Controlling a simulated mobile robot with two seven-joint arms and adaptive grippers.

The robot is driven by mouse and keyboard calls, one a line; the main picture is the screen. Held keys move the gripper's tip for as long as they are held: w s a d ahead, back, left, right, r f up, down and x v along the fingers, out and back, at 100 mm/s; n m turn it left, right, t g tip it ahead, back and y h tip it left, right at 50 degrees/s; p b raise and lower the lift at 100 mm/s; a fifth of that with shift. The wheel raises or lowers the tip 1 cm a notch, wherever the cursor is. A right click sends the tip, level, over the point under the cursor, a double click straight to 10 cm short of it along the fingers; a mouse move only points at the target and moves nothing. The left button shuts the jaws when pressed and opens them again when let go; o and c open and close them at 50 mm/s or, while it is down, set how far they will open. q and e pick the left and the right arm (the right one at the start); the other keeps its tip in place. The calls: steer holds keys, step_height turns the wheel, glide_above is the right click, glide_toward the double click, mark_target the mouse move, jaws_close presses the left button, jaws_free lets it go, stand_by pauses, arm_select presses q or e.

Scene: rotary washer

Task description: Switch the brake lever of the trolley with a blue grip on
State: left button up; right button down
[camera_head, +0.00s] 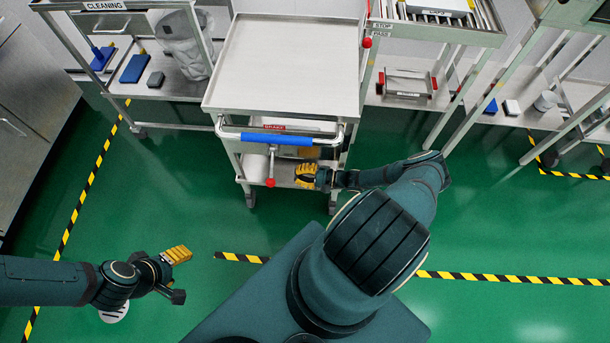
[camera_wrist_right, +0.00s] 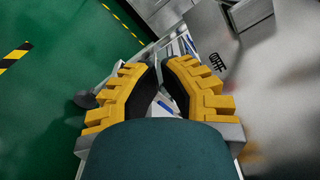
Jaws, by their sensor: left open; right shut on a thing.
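The trolley (camera_head: 290,65) stands ahead with a blue grip (camera_head: 276,139) on its front handle. Below a red BRAKE label (camera_head: 274,126), the brake lever (camera_head: 272,165) hangs down, ending in a red knob (camera_head: 270,182). My right gripper (camera_head: 298,172) is just right of the knob in the head view and looks apart from it. In the right wrist view its fingers (camera_wrist_right: 161,66) are nearly closed; I cannot make out what is between them. A panel marked OFF (camera_wrist_right: 215,62) lies beyond. My left gripper (camera_head: 190,262) is open, low at left, away from the trolley.
A cleaning rack (camera_head: 100,6) stands left of the trolley. A rack with a STOP label (camera_head: 383,27) stands close on its right. My right arm reaches across the floor in front. Green floor with striped tape (camera_head: 85,195) is clear at left.

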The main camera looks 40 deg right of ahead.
mark_target(271, 172)
arm_select(q)
steer(key=shift+r+p, duration=0.35)
steer(key=shift+p, duration=0.05)
arm_select(e)
steer(key=w+a+r, duration=0.1)
steer(key=w+a, duration=0.2)
steer(key=a, duration=0.3)
steer(key=shift+a+r, duration=0.3)
steer(key=shift+r, duration=0.05)
arm_select(q)
steer(key=shift+a+f, duration=0.1)
steer(key=shift+a, duration=0.7)
arm_select(e)
steer(key=shift+s+a+r+m, duration=0.15)
steer(key=shift+a+m, duration=0.05)
steer(key=shift+m, duration=0.1)
